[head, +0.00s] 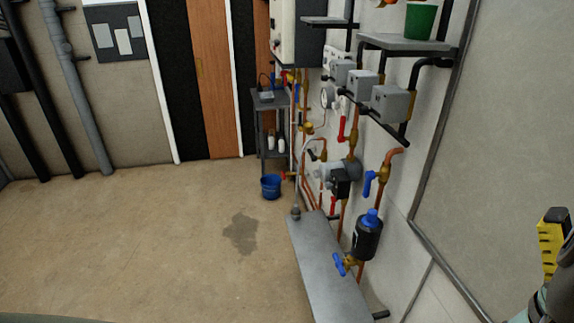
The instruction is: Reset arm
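Part of my own arm, pale green and dark grey, shows in the bottom right corner of the head view. It is cut off by the frame edge, and I make out no fingertips, so my gripper is not in view. Whether it holds anything does not show.
Copper pipework with a dark blue-topped canister (368,236) and grey boxes (393,103) lines the right wall. A grey bench (325,268) stands below. A blue bucket (271,187) and a damp patch (242,234) are on the open floor. A yellow-and-black object (551,243) is at right.

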